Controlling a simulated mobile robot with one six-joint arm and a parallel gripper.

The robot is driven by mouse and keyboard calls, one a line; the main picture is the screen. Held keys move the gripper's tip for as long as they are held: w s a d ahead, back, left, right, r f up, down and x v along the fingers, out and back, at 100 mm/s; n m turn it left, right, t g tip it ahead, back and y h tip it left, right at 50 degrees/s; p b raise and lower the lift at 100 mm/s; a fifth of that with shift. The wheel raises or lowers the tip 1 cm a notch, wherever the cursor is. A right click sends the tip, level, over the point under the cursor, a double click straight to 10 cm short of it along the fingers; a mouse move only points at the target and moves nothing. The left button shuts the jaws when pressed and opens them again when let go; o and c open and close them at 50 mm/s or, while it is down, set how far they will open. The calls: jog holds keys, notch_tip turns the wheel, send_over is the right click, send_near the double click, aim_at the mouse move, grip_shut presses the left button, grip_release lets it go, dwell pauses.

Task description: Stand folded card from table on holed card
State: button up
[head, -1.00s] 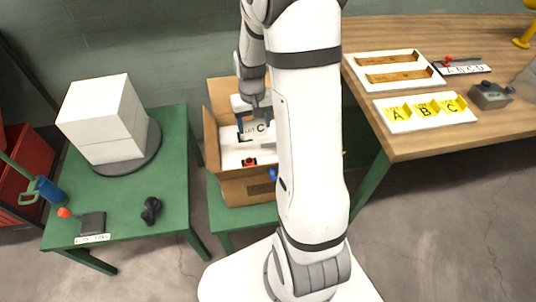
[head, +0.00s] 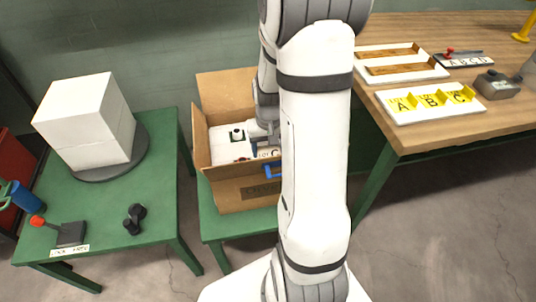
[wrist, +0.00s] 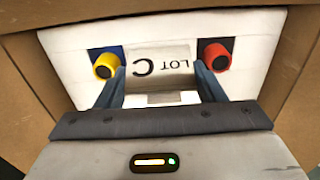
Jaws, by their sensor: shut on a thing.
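My gripper (head: 260,146) is inside the open cardboard box. In the wrist view its two blue fingers (wrist: 160,72) are shut on a pale card marked LOT C (wrist: 160,62), one finger at each side. Part of this card also shows in the head view (head: 265,154). It is over the white surface (wrist: 235,25) in the box; I cannot tell if it touches. Yellow folded cards A, B and C (head: 430,99) stand on a white board (head: 425,114) on the wooden table. I cannot make out a holed card; my arm hides part of the box.
The cardboard box (head: 222,190) has raised walls around my gripper. In the wrist view a yellow-rimmed knob (wrist: 106,66) and a red knob (wrist: 215,57) flank the card. A green table (head: 110,215) at left holds a white block (head: 88,120) on a turntable.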

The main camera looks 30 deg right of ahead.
aim_at(268, 154)
jog(key=shift+f, duration=1.5)
jog(key=shift+f+b, duration=0.1)
jog(key=shift+b, duration=0.25)
jog(key=o, duration=0.9)
